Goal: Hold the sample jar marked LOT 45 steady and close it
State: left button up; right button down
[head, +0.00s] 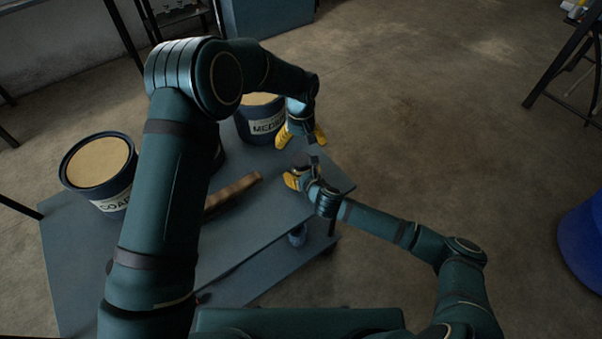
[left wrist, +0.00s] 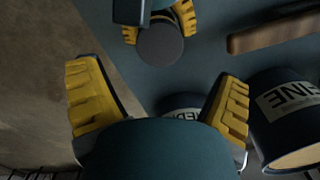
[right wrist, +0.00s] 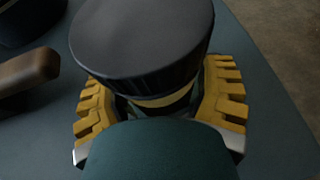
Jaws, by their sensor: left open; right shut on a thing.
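A jar with a wide dark round cap (right wrist: 145,45) fills the upper middle of the right wrist view. A thin yellowish band shows under the cap's edge. My right gripper (right wrist: 160,105) is shut on the jar below the cap. The cap's flat top also shows in the left wrist view (left wrist: 160,46), between the right gripper's yellow fingers. No LOT 45 marking is readable, and the jar's base is hidden. My left gripper (left wrist: 158,72) is open and empty, apart from the cap. In the head view it (head: 301,138) is just beyond my right gripper (head: 296,176).
On the blue-grey table (head: 235,235) stand a COARSE tub (head: 105,190), a MEDIUM tub (head: 262,128) and a tub ending in "INE" (left wrist: 290,110). A brown wooden bar (head: 233,190) lies left of the right gripper. A blue drum (head: 585,235) stands on the floor at right.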

aim_at(301, 159)
pick_arm(q)
jog(key=shift+r+n, duration=0.45)
jog(key=shift+n, duration=0.25)
jog(key=shift+f, duration=0.15)
jog(key=shift+f, duration=3.9)
jog(key=c, duration=1.3)
jog(key=m, duration=0.7)
